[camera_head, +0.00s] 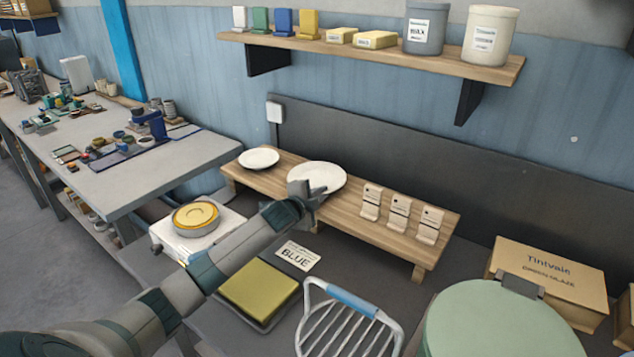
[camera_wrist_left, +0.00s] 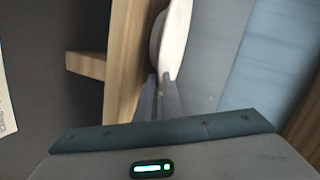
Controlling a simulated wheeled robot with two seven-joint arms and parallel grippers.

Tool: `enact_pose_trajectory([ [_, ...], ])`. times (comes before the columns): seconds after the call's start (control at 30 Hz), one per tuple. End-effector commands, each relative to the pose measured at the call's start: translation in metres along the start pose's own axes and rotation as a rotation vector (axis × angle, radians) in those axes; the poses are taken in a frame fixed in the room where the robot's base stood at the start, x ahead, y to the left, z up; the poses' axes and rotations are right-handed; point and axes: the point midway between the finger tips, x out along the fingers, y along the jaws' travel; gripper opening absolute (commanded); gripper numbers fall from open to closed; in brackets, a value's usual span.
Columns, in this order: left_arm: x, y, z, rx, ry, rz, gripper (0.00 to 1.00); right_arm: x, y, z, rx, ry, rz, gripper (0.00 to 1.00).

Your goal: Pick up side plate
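Two white plates lie flat on the low wooden bench (camera_head: 345,215). The smaller plate (camera_head: 258,158) is at the left end. The larger plate (camera_head: 322,174) is just right of it. My left gripper (camera_head: 306,190) is at the near edge of the larger plate and covers part of its rim. In the left wrist view, the two dark fingers (camera_wrist_left: 159,95) stand a little apart, with a plate (camera_wrist_left: 174,40) right at their tips. I cannot tell whether they touch it. My right gripper is in neither view.
Several small labelled stands (camera_head: 398,212) stand on the bench to the right. In front are a yellow block (camera_head: 260,290), a blue-handled wire rack (camera_head: 348,320) and a round green lid (camera_head: 495,320). A wall shelf (camera_head: 380,57) hangs above.

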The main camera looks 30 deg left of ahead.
Motion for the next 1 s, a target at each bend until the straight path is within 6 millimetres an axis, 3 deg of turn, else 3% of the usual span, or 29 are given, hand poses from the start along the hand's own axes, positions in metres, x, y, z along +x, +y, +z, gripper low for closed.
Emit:
enact_pose_trajectory([
  [0.37, -0.001, -0.002, -0.001, -0.001, 0.0, 0.0, 0.0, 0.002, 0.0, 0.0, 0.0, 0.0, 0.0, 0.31],
  [0.67, -0.01, -0.033, -0.01, 0.003, 0.001, -0.005, 0.0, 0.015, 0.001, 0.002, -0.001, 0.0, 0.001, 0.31],
  [1.0, 0.005, -0.06, -0.076, -0.003, 0.005, -0.005, 0.0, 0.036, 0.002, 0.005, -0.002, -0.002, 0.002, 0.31],
])
